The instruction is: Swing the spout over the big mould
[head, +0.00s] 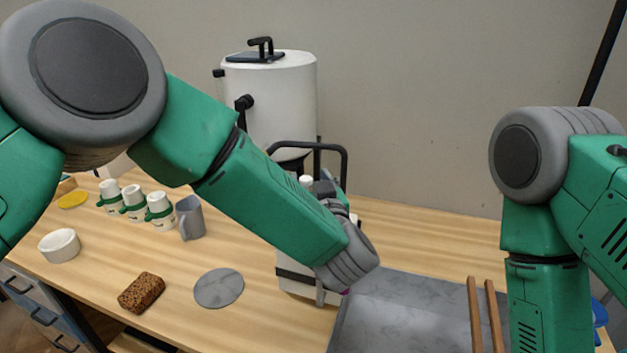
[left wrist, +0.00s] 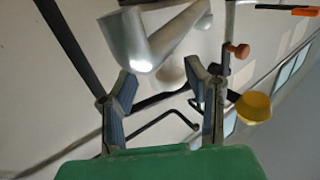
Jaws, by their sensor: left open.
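The spout looks like a pale grey tube (left wrist: 155,50) in the left wrist view, with its rounded end just beyond my fingertips. My left gripper (left wrist: 168,84) is open, and a gap shows between its fingers and the tube. In the head view my left gripper (head: 329,187) points upward in front of the white tank (head: 275,95), partly hidden by its own wrist. A white block with a dark band (head: 298,284), perhaps the big mould, stands behind my left forearm, which hides much of it. My right gripper is outside the view; only the right arm shows.
Several small white cups with green bands (head: 133,203), a grey jug (head: 190,218), a white bowl (head: 60,245), a brown sponge (head: 141,292) and a grey disc (head: 218,288) stand left. A grey tray (head: 400,310) with wooden bars (head: 475,315) lies right.

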